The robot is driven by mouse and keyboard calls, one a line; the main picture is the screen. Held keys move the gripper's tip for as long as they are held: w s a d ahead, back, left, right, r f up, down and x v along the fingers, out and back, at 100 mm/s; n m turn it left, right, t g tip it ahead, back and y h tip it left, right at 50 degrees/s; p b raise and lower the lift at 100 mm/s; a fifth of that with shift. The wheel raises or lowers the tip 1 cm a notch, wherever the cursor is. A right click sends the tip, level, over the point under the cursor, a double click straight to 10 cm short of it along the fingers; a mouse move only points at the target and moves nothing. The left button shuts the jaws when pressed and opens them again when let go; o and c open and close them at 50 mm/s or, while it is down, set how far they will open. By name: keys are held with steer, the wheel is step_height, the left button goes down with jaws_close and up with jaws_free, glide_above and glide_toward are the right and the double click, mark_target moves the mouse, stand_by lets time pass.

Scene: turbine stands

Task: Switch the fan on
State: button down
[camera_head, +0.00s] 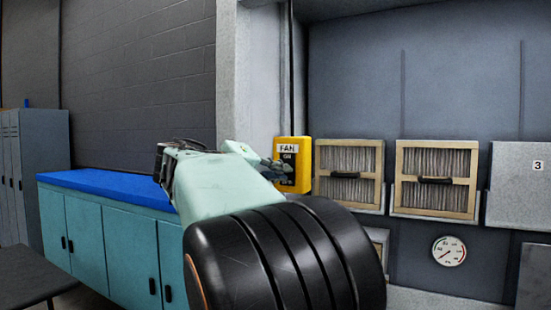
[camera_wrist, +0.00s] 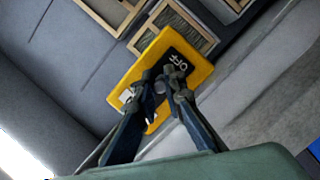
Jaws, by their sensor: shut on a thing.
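The fan switch is a yellow box (camera_head: 305,150) with a white FAN label, mounted on the wall edge beside the filter frames. In the wrist view the yellow box (camera_wrist: 142,70) is tilted, with a black plate (camera_wrist: 185,57) marked OFF. My gripper (camera_head: 284,168) is right at the front of the box and hides part of its face. In the wrist view my gripper (camera_wrist: 163,87) has its two fingers on either side of a small grey switch lever (camera_wrist: 160,87) and is shut on it. The fingers hide much of the plate, and I cannot tell the lever's position.
Two wood-framed filters (camera_head: 349,172) (camera_head: 436,178) with black handles hang right of the switch. A round gauge (camera_head: 449,251) is below them. A teal cabinet (camera_head: 126,237) with a blue top and grey lockers (camera_head: 35,160) stand at the left.

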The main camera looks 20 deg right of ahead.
step_height(320, 180, up, 2)
steer(key=g+y+p, duration=0.1)
steer(key=y+p, duration=0.1)
steer(key=p, duration=0.5)
steer(key=shift+y, duration=0.4)
steer(key=shift+d+n+g+y+p, duration=0.1)
steer(key=shift+n+g+y+p, duration=0.2)
steer(key=shift+g+y+p, duration=0.5)
steer(key=shift+w+f+p, duration=0.1)
steer(key=shift+p, duration=0.55)
steer(key=c, duration=2.3)
jaws_free()
steer(key=v, duration=1.2)
